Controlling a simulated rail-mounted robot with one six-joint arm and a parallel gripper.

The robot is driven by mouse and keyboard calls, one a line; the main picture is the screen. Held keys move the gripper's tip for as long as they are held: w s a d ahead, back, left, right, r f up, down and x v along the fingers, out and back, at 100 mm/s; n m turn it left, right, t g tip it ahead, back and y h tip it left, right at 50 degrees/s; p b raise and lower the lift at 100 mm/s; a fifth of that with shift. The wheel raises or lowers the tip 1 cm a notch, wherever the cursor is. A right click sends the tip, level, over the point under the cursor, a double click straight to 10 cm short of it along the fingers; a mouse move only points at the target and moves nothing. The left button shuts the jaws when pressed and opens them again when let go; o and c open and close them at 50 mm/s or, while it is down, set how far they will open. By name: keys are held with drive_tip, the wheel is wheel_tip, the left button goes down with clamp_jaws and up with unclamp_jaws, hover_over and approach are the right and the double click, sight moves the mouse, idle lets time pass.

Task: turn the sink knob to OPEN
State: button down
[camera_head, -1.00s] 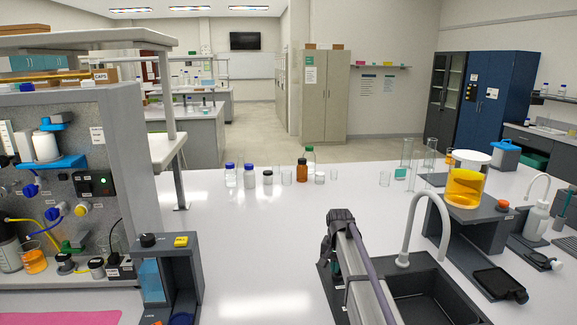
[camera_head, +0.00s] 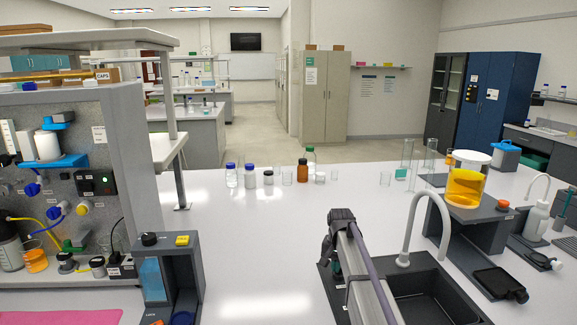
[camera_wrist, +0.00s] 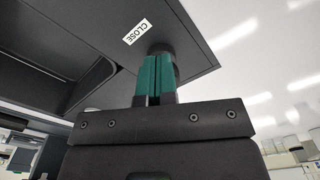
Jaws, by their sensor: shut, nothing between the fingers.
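The sink (camera_head: 415,290) is a dark basin with a grey curved faucet (camera_head: 430,205), at the lower right in the head view. In the wrist view, the dark sink deck (camera_wrist: 190,30) carries a white label reading CLOSE (camera_wrist: 137,32), turned in the picture. A dark round knob (camera_wrist: 163,47) shows beside the label, partly hidden behind my fingertips. My gripper (camera_wrist: 156,62) has green fingers, shut together and empty, with their tips at the knob; I cannot tell whether they touch it. In the head view my arm hides the knob. No OPEN label is visible.
A stand with an orange-filled vessel (camera_head: 464,188) is to the right of the sink. Several bottles, including a brown one (camera_head: 302,171), stand farther back. The membrane rig (camera_head: 75,170) is at left. The white bench (camera_head: 260,240) between is clear.

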drive_tip(key=shift+s+d+f, duration=0.25)
drive_tip(key=shift+s+d, duration=0.2)
drive_tip(key=shift+d, duration=0.15)
drive_tip(key=shift+s, duration=0.3)
drive_tip(key=shift+w+d+f, duration=0.2)
drive_tip(key=shift+f, duration=0.05)
drive_tip(key=shift+w+d, duration=0.15)
drive_tip(key=shift+w, duration=0.1)
wheel_tip(320, 180, up, 6)
drive_tip(key=a+p, duration=0.1)
drive_tip(key=p, duration=0.5)
drive_tip(key=shift+r, duration=0.15)
